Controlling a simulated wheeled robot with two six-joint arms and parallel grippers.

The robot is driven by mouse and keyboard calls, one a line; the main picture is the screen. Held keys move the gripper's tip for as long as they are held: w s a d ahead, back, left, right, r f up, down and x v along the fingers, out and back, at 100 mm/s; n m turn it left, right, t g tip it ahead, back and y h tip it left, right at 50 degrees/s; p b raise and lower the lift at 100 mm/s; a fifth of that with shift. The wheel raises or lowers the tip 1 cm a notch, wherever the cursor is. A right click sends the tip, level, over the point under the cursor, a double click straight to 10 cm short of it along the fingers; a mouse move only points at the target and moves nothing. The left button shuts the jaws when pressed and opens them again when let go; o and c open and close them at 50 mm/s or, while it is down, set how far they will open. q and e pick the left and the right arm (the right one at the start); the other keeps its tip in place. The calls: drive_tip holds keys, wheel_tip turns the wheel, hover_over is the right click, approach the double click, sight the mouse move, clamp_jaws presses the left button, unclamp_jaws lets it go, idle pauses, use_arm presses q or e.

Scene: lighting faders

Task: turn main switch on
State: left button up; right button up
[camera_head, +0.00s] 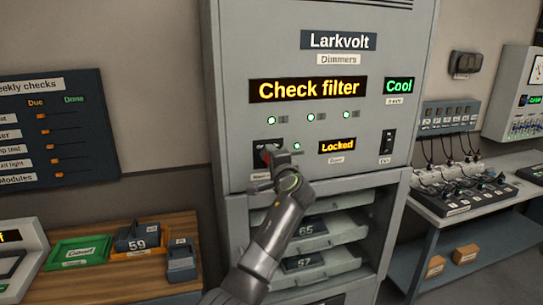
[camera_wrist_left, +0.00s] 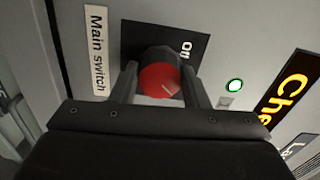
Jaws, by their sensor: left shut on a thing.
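The main switch (camera_wrist_left: 160,76) is a red-faced rotary knob with a light line across its face, on a black plate (camera_wrist_left: 193,45) beside a "Main switch" label. In the left wrist view, the fingers of my left gripper (camera_wrist_left: 160,88) are on both sides of the knob and shut on it. In the head view, my left gripper (camera_head: 277,160) is at the black switch plate (camera_head: 267,145) on the lower left of the Larkvolt cabinet front, and it hides most of the knob. The plate's lettering is partly covered. My right gripper is not in view.
The Larkvolt Dimmers cabinet (camera_head: 232,90) shows "Check filter" (camera_head: 308,89), "Cool" (camera_head: 399,86) and "Locked" (camera_head: 337,146). Module trays (camera_head: 318,237) sit below. A wooden bench (camera_head: 170,228) with bins stands left; a grey-blue bench (camera_head: 428,222) with cabled equipment stands right.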

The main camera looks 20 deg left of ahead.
use_arm(q)
drive_tip(key=shift+m, duration=0.5)
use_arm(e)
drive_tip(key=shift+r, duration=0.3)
use_arm(q)
drive_tip(key=o, duration=1)
drive_tip(key=shift+c, duration=0.2)
drive_tip(key=shift+f, duration=0.1)
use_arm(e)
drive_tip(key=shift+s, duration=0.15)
